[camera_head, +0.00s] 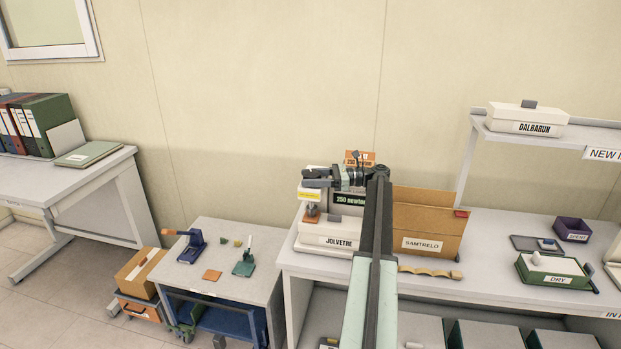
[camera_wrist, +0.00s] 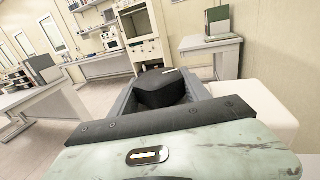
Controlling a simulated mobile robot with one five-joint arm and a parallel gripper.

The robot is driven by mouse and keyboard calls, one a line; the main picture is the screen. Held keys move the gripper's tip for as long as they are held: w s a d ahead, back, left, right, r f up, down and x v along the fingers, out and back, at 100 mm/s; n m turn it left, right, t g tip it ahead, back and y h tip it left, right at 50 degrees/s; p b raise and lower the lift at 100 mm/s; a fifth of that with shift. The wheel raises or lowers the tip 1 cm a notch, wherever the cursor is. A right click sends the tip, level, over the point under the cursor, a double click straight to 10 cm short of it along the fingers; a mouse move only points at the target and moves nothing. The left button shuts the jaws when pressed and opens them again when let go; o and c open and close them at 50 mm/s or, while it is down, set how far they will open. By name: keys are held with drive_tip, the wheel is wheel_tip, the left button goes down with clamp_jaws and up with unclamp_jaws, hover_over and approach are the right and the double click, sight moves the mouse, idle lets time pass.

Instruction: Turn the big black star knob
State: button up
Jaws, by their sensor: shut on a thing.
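The black knob (camera_wrist: 160,90) sits between the two grey fingers of my gripper (camera_wrist: 168,88) in the wrist view. The fingers are shut on it, one on each side. A thin pale mark shows on its top. Its star shape cannot be made out from here. In the head view my gripper (camera_head: 318,175) is at the upper part of a white testing machine (camera_head: 318,240) labelled JOLVETRE, with a dark "250 newton" sign. My arm covers part of the machine, and the knob is hard to tell from the gripper there.
A green DRY tray (camera_head: 553,272) is farther right. A low cart (camera_head: 225,270) with small tools stands left of the bench.

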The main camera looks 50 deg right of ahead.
drive_tip(key=shift+w+r+n+g+y, duration=0.1)
drive_tip(key=shift+n+g+y, duration=0.3)
drive_tip(key=shift+g, duration=0.1)
drive_tip(key=shift+d, duration=0.1)
drive_tip(key=o, duration=1.4)
drive_tip(key=v, duration=0.8)
